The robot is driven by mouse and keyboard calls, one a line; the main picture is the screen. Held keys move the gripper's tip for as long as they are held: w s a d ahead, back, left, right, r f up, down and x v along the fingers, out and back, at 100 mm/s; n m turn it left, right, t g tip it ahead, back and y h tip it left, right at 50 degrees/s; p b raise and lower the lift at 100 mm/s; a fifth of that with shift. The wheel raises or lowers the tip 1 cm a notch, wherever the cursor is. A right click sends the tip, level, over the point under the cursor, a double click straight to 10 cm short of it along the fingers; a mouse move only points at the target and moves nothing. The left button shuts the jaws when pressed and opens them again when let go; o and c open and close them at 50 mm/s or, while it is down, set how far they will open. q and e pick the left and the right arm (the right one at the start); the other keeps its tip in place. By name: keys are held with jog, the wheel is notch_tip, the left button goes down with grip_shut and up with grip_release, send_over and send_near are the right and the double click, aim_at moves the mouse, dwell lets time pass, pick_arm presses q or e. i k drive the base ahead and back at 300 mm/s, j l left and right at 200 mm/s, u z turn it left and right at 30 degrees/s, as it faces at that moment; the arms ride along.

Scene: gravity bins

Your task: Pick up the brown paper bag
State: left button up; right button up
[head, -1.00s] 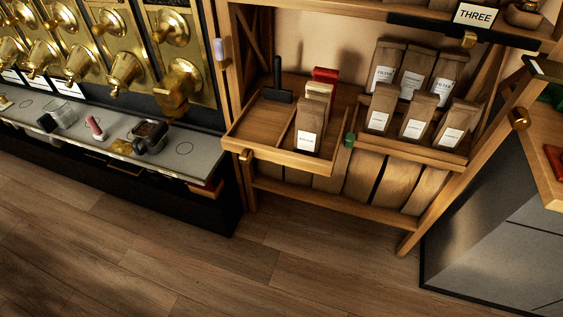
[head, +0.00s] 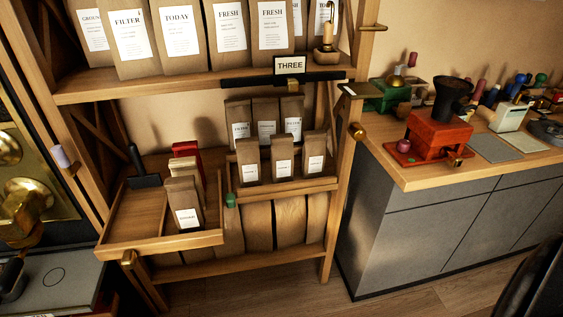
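Several brown paper bags with white labels show in the head view. One brown paper bag (head: 184,195) stands at the front of the left wooden tray (head: 140,222), with a paler bag and a red one behind it. More brown bags (head: 248,158) stand in two rows in the right tray (head: 300,189). Larger bags (head: 215,52) labelled FILTER, TODAY and FRESH stand on the upper shelf. Large plain brown bags (head: 290,222) stand partly hidden under the right tray. I cannot tell which bag is meant. Neither of my grippers is in view.
A THREE sign (head: 290,66) hangs at the upper shelf's edge. A grey cabinet (head: 430,230) with a red grinder (head: 438,135) stands right. Floor shows at the bottom. A dark curved shape (head: 537,283) fills the lower right corner.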

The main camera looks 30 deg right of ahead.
aim_at(282, 145)
jog(key=i+j+z, duration=0.25)
jog(key=i, duration=0.25)
jog(key=i+j+z, duration=0.25)
jog(key=i+j, duration=0.2)
jog(key=j, duration=0.15)
